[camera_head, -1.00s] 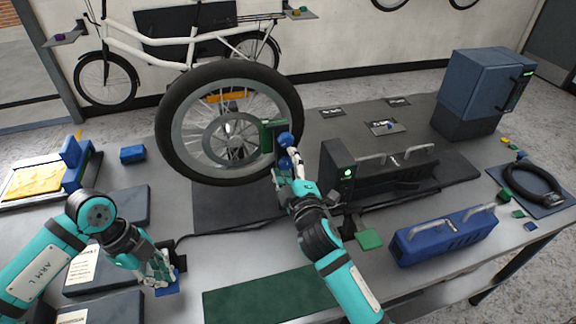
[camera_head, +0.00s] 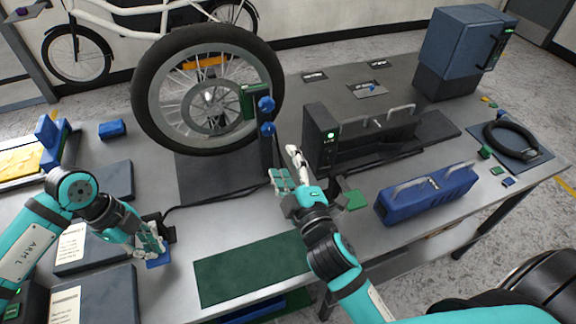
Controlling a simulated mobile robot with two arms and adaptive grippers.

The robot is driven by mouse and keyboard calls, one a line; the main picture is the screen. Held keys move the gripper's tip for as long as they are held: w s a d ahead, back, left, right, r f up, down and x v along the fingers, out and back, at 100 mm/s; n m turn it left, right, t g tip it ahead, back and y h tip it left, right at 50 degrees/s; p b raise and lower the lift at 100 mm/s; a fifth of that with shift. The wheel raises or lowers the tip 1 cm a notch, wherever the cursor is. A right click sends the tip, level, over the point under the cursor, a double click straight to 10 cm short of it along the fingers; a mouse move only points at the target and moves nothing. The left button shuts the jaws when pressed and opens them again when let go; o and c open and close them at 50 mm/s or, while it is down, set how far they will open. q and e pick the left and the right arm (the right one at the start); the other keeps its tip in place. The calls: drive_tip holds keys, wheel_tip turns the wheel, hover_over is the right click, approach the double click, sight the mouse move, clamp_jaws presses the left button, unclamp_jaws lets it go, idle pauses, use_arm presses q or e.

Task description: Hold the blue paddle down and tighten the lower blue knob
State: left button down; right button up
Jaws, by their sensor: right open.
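A bicycle wheel (camera_head: 210,90) stands upright in a stand with a green block (camera_head: 252,104). Two blue knobs sit one above the other on its post: an upper knob (camera_head: 266,104) and the lower blue knob (camera_head: 267,129). My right gripper (camera_head: 284,168) is open and empty, apart from the lower knob, below and a little right of it. My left gripper (camera_head: 155,244) is over the blue paddle (camera_head: 158,262) on the bench and seems to touch it; the fingers hide part of the paddle, and I cannot tell whether they are closed.
A dark unit with a green light (camera_head: 321,135) stands right of my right gripper. A blue case with handles (camera_head: 428,196) and a dark ring on a mat (camera_head: 512,140) are further right. A green mat (camera_head: 245,271) lies clear at the front.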

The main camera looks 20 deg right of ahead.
use_arm(q)
drive_tip(key=shift+f, duration=0.1)
idle(0.3)
wheel_tip(320, 180, up, 7)
drive_tip(key=p, duration=0.5)
drive_tip(key=shift+p, duration=0.35)
drive_tip(key=v, duration=1.2)
